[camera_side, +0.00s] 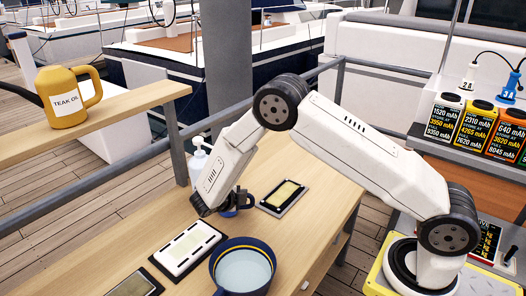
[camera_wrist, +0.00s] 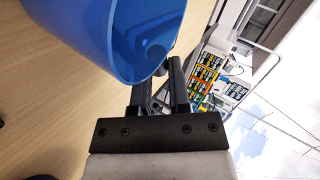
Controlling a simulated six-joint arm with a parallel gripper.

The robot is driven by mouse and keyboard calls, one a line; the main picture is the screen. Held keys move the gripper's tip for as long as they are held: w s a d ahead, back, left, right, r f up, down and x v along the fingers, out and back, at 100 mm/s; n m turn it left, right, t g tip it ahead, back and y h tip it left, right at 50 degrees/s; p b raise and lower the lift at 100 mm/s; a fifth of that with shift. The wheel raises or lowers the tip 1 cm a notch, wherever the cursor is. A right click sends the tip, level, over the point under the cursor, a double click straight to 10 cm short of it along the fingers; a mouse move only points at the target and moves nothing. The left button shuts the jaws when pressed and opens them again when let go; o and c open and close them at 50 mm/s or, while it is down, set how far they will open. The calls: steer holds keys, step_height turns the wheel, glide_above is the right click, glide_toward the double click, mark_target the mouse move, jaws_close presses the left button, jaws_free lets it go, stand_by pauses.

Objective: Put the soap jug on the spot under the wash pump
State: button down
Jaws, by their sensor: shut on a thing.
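A blue jug (camera_wrist: 85,30) fills the upper left of the wrist view, with its open mouth and part of its inside showing. I take it as the soap jug; no label on it shows. My gripper (camera_wrist: 161,80) is shut on it at the jug's near side, and the exact grip is partly hidden. In the side view my gripper (camera_side: 231,203) is low over the bench, and only a small blue part of the jug (camera_side: 247,200) shows beside it. The white wash pump (camera_side: 198,160) stands just behind my gripper. The spot under it is hidden by my arm.
A dark blue pan of water (camera_side: 243,268), a white-framed pad (camera_side: 188,248) and a black-framed pad (camera_side: 283,196) are on the wooden bench (camera_side: 320,170). Another dark-framed pad (camera_side: 135,284) lies at the front. A yellow teak oil jug (camera_side: 67,97) stands on the left ledge.

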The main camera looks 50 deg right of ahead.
steer(key=shift+f, duration=0.3)
steer(key=shift+c, duration=0.9)
jaws_free()
steer(key=shift+a+r, duration=0.1)
steer(key=v, duration=0.7)
steer(key=shift+a+r, duration=0.15)
steer(key=shift+a, duration=0.1)
steer(key=shift+s, duration=0.1)
